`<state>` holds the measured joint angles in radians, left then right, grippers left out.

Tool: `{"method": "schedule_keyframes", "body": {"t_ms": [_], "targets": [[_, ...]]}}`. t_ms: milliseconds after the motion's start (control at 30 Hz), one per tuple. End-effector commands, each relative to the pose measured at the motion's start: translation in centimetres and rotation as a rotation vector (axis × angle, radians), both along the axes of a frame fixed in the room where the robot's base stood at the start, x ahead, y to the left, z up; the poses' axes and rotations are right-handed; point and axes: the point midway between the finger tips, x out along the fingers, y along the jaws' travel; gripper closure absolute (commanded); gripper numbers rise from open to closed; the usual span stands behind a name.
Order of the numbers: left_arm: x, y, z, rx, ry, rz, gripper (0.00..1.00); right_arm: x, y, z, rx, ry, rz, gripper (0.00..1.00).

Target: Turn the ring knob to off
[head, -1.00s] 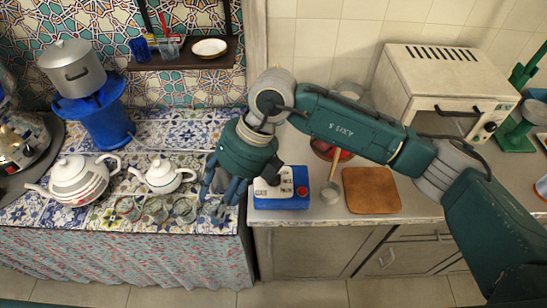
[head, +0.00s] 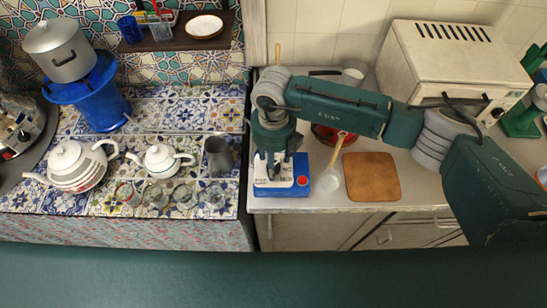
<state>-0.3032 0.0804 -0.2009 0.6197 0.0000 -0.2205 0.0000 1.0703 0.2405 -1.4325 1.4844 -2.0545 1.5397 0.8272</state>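My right gripper (head: 279,172) points down over a blue box with a white top (head: 325,183) on the grey counter. Its fingers look apart, with the white top showing between them; I cannot tell whether they touch it. A red round knob or button (head: 303,181) sits on the box's top, just right of the fingers. Part of the top is hidden by the gripper. No part named as a ring knob can be told for certain. The white oven also has a dark front knob (head: 497,113). My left gripper is not in view.
A wooden board (head: 371,177), a white ladle (head: 328,181) and a red bowl (head: 323,136) lie right of the box. A grey jug (head: 220,157), teapots (head: 77,166) and glasses (head: 184,196) stand on the tiles to the left.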

Motion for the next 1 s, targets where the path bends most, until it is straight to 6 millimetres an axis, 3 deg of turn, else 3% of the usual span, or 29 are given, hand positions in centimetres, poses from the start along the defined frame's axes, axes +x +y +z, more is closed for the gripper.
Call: {"method": "schedule_keyframes", "body": {"t_ms": [67, 167, 400, 633, 1000], "targets": [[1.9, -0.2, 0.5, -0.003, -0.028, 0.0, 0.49, -0.1, 0.0, -0.5, 0.001, 0.001, 0.0, 0.49], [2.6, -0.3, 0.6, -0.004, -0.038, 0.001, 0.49, -0.1, 0.0, -0.9, 0.0, 0.0, 0.002, 0.49], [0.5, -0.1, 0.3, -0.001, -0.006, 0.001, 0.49, 0.0, 0.0, -1.0, 0.0, -0.001, 0.002, 0.49], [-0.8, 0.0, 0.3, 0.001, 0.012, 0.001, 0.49, 0.0, 0.0, -1.0, 0.001, -0.001, 0.001, 0.94], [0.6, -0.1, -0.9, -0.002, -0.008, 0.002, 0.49, 0.1, 0.0, -1.3, 0.001, -0.003, 0.051, 0.94]]}}
